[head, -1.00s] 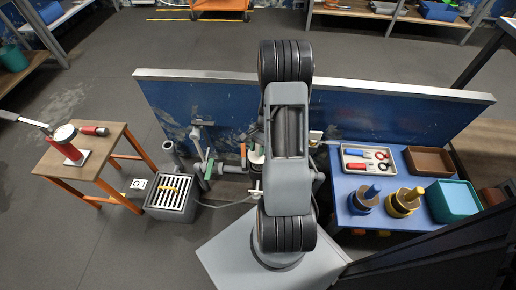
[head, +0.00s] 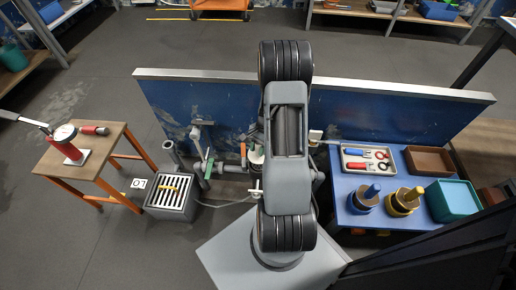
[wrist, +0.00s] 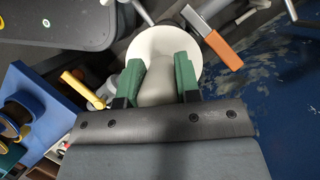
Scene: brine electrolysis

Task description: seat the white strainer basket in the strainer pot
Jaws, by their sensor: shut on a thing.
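My gripper (wrist: 158,75) has two green finger pads closed on the pale grip of a white round piece (wrist: 165,42), which I take to be the white strainer basket. Its wide white disc shows beyond the fingertips. What lies under the disc is hidden, so I cannot tell whether it touches the pot. In the head view my arm covers the gripper and the basket. A pale, round-topped body (head: 256,157) on the pipework shows just left of my arm; it may be the strainer pot, mostly hidden.
An orange-handled lever (wrist: 222,48) is close right of the disc. A blue panel (head: 400,115) stands behind the pipework. A grated box (head: 171,198) is at left. A blue table (head: 345,213) at right holds a tool tray (head: 367,171), spools and bins.

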